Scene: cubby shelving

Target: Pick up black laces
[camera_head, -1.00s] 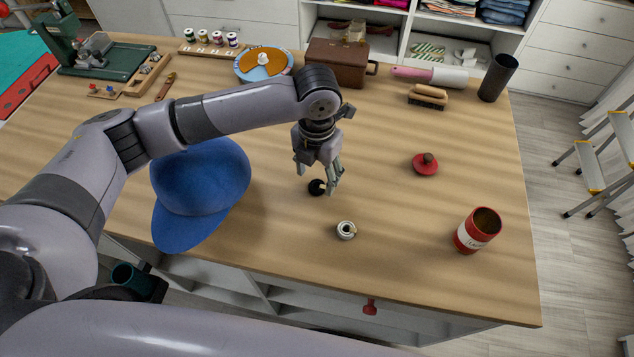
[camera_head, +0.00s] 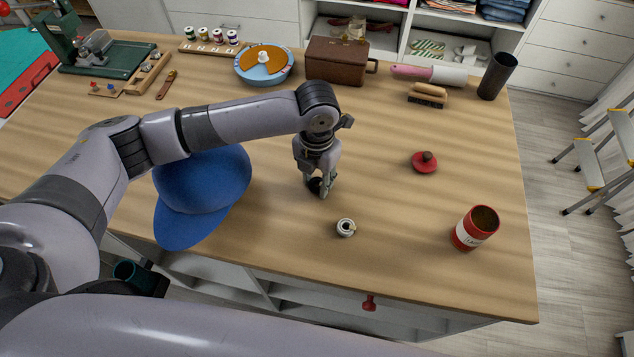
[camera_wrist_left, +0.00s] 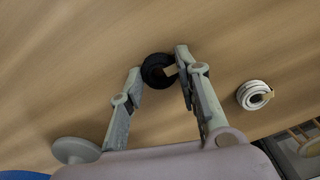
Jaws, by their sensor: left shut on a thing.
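The black laces (camera_head: 315,184) are a small dark coil on the wooden table, partly hidden by my fingers. In the left wrist view the coil (camera_wrist_left: 158,70) sits between the two fingertips, with a pale tab on it. My left gripper (camera_head: 322,189) points down at the table and is shut on the coil, which is at table level. Its fingers also show in the left wrist view (camera_wrist_left: 160,76). My right gripper is not in view.
A white lace coil (camera_head: 346,227) lies just in front and to the right. A blue cap (camera_head: 202,185) is left, under my arm. A red tin (camera_head: 476,228) and red lid (camera_head: 424,162) stand right. A brown case (camera_head: 336,62) stands behind. The table between is clear.

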